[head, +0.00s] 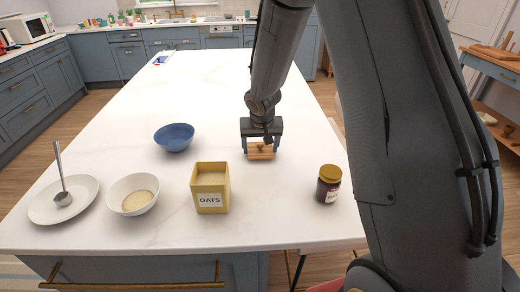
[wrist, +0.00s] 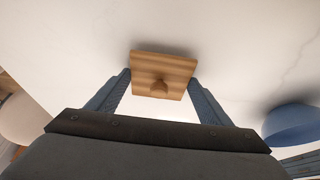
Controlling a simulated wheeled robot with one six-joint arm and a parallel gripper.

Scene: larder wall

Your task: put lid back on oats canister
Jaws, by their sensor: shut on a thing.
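The oats canister (head: 210,189) is a square yellow box with an "OATS" label, upright near the front of the white counter. Its top is open and oats show inside. The lid (head: 261,153) is a square wooden plate with a small knob, right of and behind the canister. My gripper (head: 262,150) is shut on the lid by two opposite edges. In the wrist view the lid (wrist: 163,72) sits between the two fingertips (wrist: 160,85), knob towards the camera. I cannot tell whether the lid touches the counter.
A blue bowl (head: 174,137) stands behind and left of the canister. A white bowl of oats (head: 122,204) is left of it, beside a plate (head: 42,209) with a ladle (head: 62,190). A dark jar (head: 328,184) stands to the right. The counter (head: 170,85) behind is mostly clear.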

